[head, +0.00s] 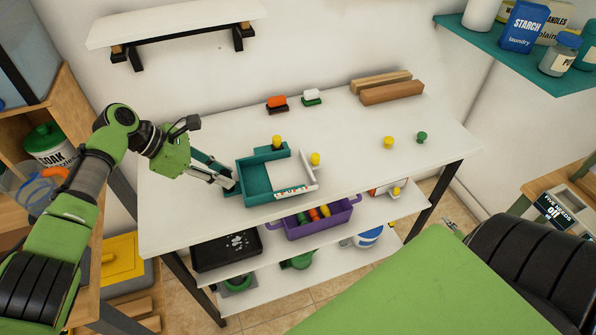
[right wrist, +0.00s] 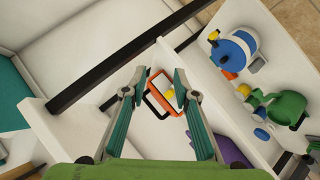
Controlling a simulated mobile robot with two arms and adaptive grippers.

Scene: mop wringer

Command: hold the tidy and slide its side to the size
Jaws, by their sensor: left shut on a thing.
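The tidy (head: 257,183) is a teal open tray on the white table, left of the middle in the head view. A white side piece (head: 308,176) sits at its right end, with a small lettered label (head: 291,191) at the front. One yellow knob (head: 277,142) stands at its back and another yellow knob (head: 315,159) by the white side. My left gripper (head: 231,184) is shut on the tidy's left wall. My right gripper (right wrist: 160,88) is open and empty in the right wrist view, its fingers spread above the shelves; the head view does not show its fingers.
A yellow peg (head: 388,142) and a green peg (head: 421,137) stand on the table's right part. A purple bin (head: 318,219) is on the shelf below.

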